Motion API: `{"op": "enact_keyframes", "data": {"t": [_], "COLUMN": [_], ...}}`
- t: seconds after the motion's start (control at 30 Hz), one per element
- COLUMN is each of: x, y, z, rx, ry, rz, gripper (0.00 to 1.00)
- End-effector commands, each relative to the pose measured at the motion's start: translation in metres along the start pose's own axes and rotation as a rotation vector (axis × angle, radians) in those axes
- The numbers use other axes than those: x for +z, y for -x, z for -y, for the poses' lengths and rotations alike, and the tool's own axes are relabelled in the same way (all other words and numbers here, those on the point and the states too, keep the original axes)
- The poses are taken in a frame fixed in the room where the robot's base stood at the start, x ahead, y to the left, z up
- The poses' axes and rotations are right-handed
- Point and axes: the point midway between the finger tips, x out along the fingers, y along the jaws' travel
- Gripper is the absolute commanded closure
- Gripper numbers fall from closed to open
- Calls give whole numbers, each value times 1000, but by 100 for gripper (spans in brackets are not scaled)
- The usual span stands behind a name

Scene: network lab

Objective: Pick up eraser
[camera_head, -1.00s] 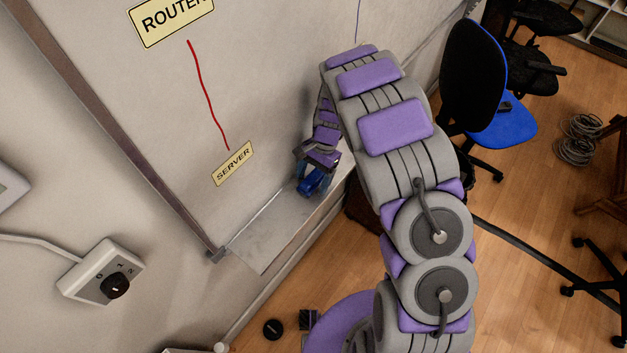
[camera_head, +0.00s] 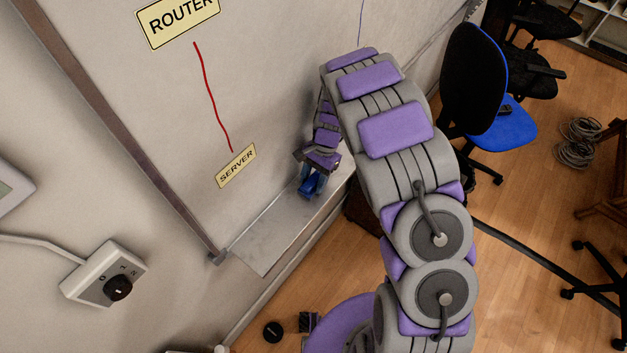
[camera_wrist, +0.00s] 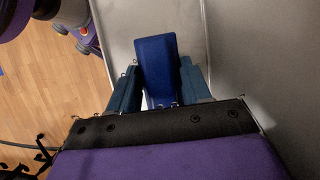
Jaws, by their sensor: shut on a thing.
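The blue eraser (camera_wrist: 157,65) is between the two fingers of my gripper (camera_wrist: 157,88) in the wrist view. The fingers close on it from both sides. In the head view the eraser (camera_head: 311,186) shows as a small blue block below my gripper (camera_head: 314,178), at the whiteboard's ledge (camera_head: 275,232). I cannot tell whether the eraser touches the ledge or hangs just above it. Part of the eraser is hidden by the gripper.
The whiteboard (camera_head: 262,95) with a ROUTER label (camera_head: 178,18), a SERVER label (camera_head: 236,166) and a red line stands right behind the ledge. The ledge's near part is bare. A wall switch (camera_head: 104,274) is at lower left. A blue chair (camera_head: 505,125) stands at right.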

Motion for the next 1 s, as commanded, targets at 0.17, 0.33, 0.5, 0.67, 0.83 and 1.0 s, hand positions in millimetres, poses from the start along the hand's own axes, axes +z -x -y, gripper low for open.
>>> {"op": "enact_keyframes", "data": {"t": [0.17,0.33,0.5,0.67,0.83,1.0], "x": [2,8,16,26,40,56], "y": [5,20,34,31,29,26], "z": [0,-1,-5,-23,-51,-85], "rx": [-1,-2,1,1,-1,-1], "ry": [0,0,-1,-3,-2,-3], "rz": [0,0,0,2,1,2], "gripper": [82,82,82,82,82,82]}}
